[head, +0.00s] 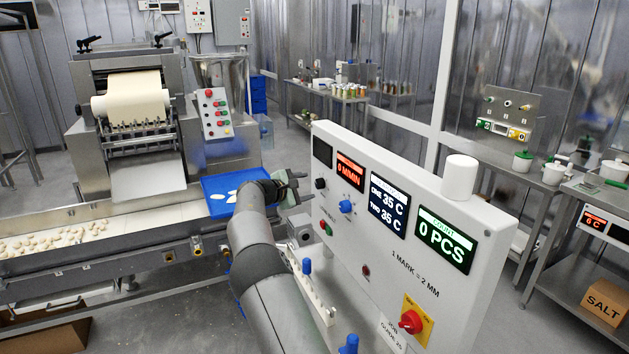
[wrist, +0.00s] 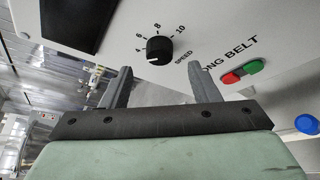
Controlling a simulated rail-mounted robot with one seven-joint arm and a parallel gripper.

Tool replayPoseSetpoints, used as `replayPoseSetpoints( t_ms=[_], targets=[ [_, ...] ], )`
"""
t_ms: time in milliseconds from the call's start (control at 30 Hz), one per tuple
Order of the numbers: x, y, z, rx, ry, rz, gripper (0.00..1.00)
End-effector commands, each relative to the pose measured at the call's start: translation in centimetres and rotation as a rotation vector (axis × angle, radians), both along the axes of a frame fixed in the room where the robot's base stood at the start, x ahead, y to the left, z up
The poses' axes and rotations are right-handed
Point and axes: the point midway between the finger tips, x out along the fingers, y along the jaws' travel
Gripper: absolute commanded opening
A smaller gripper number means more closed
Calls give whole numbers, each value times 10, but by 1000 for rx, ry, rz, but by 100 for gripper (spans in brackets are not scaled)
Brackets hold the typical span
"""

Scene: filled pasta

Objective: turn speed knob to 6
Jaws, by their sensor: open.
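The speed knob (wrist: 159,49) is a small black round knob on the white control panel (wrist: 225,20). The figures 4, 6, 8 and 10 show around it, with the word SPEED beside it. A short pale mark shows on its lower side in the wrist view, away from the 6; its exact reading is unclear. In the head view the knob (head: 320,184) sits at the panel's left end. My gripper (wrist: 161,70) is open and empty. Its two fingers point at the panel on either side of the knob, apart from it. My gripper (head: 297,187) is just left of the knob in the head view.
Red and green buttons (wrist: 242,72) marked LONG BELT lie right of the knob. A blue knob (head: 345,207) is close by on the panel. A red display (head: 350,172) reads 0 M/MIN. A red switch on yellow (head: 411,321) is at the panel's lower right.

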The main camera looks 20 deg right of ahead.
Motion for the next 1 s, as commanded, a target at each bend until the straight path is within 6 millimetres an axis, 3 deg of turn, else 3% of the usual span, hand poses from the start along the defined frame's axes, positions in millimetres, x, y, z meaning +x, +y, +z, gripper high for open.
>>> replayPoseSetpoints(
  t_ms=[100, 300, 667, 700, 867, 1000],
  targets=[
    [9, -22, -3, -1, 1, -2, 55],
    [18, -41, -9, -1, 1, -1, 55],
    [20, -45, -13, 0, 0, 0, 55],
    [20, -45, -12, 0, 0, 0, 53],
    [20, -45, -12, 0, 0, 0, 11],
    [20, -45, -13, 0, -1, 0, 11]
  ],
)
